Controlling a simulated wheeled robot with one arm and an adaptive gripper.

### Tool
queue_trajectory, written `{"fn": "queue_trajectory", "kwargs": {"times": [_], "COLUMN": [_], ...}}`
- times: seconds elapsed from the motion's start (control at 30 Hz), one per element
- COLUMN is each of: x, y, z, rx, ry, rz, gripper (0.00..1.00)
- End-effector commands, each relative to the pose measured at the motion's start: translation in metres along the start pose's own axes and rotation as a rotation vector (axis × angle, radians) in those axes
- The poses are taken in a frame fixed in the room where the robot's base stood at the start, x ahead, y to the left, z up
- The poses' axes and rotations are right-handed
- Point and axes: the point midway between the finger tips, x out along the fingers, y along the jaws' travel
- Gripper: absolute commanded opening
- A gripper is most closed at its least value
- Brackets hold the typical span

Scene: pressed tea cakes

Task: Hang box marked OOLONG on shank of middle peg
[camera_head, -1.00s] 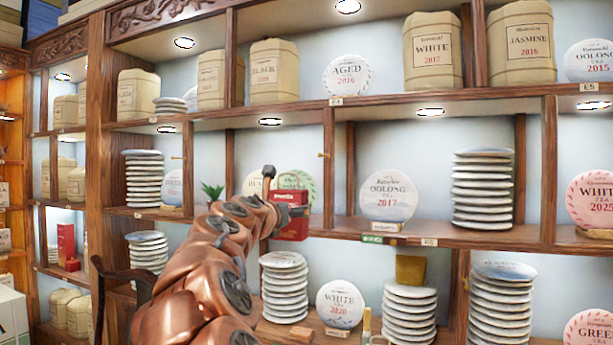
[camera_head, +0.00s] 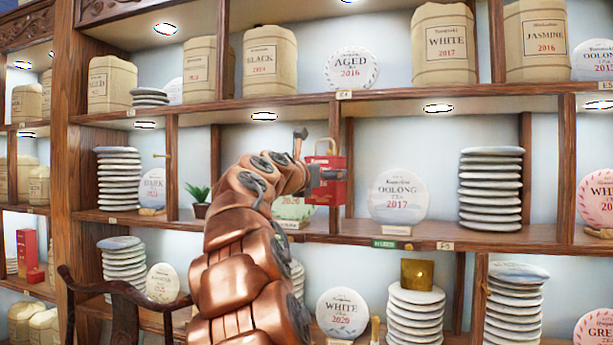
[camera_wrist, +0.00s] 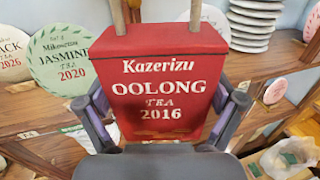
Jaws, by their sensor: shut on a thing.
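The red box marked OOLONG (camera_head: 336,192) is held up in front of the shelving, left of the OOLONG 2017 cake. In the wrist view its face (camera_wrist: 158,100) reads "Kazerizu OOLONG TEA 2016", and two strands of its loop rise out of the frame. My gripper (camera_head: 325,174) is shut on the box, with a finger at each side in the wrist view (camera_wrist: 165,115). A brass peg (camera_head: 160,155) sticks out from a divider at the left. The peg on the divider behind the box is hidden in the head view.
Shelf boards and upright dividers surround the box. A OOLONG 2017 cake (camera_head: 397,196) and a cake stack (camera_head: 490,190) stand to its right. A potted plant (camera_head: 198,198) and a green-lettered cake (camera_head: 293,208) are to the left. A chair (camera_head: 120,295) stands lower left.

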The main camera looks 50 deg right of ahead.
Motion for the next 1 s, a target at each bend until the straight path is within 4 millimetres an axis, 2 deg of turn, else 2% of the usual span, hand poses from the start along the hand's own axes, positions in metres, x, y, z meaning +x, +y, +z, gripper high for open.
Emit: {"fn": "queue_trajectory", "kwargs": {"times": [0.27,1.0], "x": [0.000,0.035], "y": [0.015,0.024], "z": [0.000,-0.004], "rx": [0.002,0.002], "ry": [-0.002,-0.002], "rz": [0.023,0.022], "gripper": [0.55,0.55]}}
